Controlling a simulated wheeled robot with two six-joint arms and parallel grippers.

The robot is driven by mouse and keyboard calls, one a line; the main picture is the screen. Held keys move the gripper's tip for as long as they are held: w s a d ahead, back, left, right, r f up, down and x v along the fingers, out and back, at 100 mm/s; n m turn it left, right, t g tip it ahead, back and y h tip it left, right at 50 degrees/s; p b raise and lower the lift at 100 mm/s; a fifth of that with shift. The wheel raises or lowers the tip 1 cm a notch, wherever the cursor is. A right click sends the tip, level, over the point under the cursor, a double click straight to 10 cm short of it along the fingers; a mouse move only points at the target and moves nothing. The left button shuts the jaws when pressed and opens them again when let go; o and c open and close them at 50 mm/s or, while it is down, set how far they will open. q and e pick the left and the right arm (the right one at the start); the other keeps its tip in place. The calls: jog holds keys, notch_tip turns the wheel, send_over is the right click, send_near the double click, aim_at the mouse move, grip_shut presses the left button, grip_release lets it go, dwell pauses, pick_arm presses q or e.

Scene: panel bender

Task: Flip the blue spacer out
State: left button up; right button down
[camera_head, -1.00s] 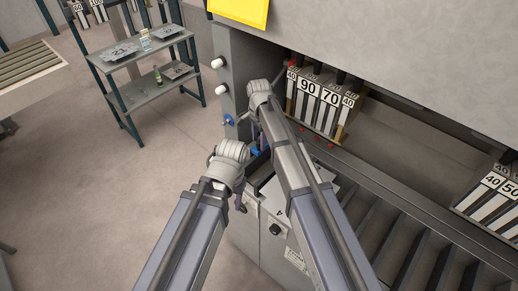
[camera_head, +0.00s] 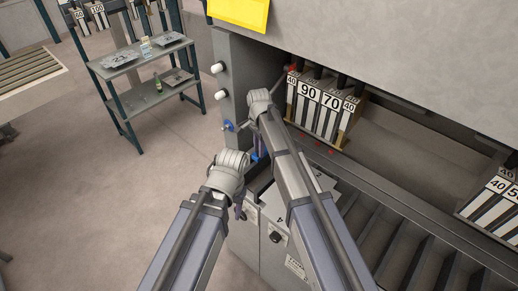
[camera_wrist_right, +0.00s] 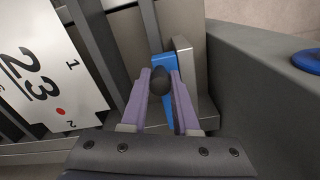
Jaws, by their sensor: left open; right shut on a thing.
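The blue spacer (camera_wrist_right: 164,63) is upright in the right wrist view, beside a grey metal block. A round black knob (camera_wrist_right: 159,82) stands in front of it, between the two purple fingers of my right gripper (camera_wrist_right: 160,77). The fingers are closed on this knob. My left gripper (camera_head: 240,211) is open and empty, pointing down beside the machine's front corner, lower than the right one.
A plate marked 23 (camera_wrist_right: 42,75) lies left of the fingers in the right wrist view. A blue round knob (camera_head: 229,125) sticks out of the machine's side post. Numbered tool segments (camera_head: 319,103) stand behind. A shelf rack (camera_head: 130,100) is at the left, with open floor between.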

jog(key=shift+w+a, duration=0.1)
jog(key=shift+w, duration=0.05)
jog(key=shift+w+a+r+g+h, duration=0.1)
jog(key=shift+r+g+h, duration=0.05)
jog(key=shift+g+h, duration=0.35)
jog(key=c, duration=0.7)
grip_release()
jog(key=shift+r, duration=0.15)
